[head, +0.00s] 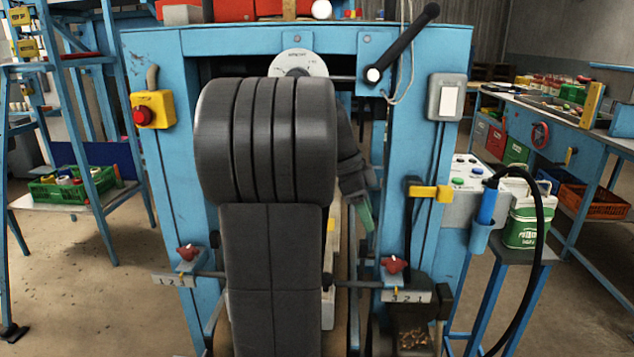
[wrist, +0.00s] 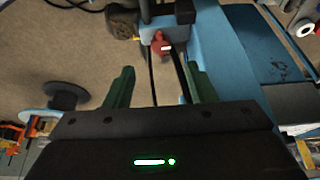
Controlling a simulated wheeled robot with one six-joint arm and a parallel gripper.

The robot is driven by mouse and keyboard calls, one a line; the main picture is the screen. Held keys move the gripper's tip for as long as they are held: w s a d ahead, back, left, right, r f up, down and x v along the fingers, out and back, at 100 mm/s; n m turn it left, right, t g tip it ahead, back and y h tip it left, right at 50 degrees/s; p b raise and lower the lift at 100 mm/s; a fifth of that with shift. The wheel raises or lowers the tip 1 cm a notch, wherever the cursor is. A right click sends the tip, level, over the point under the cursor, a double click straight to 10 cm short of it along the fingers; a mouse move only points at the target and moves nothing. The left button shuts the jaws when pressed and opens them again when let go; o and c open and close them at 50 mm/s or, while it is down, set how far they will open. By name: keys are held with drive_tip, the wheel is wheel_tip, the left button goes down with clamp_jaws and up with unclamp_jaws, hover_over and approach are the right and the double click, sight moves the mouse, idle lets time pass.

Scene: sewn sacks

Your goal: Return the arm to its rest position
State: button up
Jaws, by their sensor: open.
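My gripper (wrist: 158,82) is open in the wrist view, with its two green fingers spread apart and nothing between them. Beyond the fingers are a red knob (wrist: 162,44) on a blue frame and the floor. In the head view my dark arm fills the middle and hides much of what lies behind it. One green finger of my gripper (head: 364,214) shows just right of the arm, inside the blue machine frame (head: 440,55). The other finger is hidden there.
The machine's posts stand close on both sides of my arm. Red knobs (head: 189,252) (head: 394,265) sit on a crossbar. A black lever (head: 403,42) juts out at upper right. A green-and-white can (head: 527,215) stands at right. Floor is free at left.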

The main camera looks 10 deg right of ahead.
sight(385, 261)
drive_tip(key=b+x, duration=0.1)
drive_tip(key=x, duration=1.2)
drive_tip(key=shift+a, duration=0.1)
drive_tip(key=shift+r, duration=0.15)
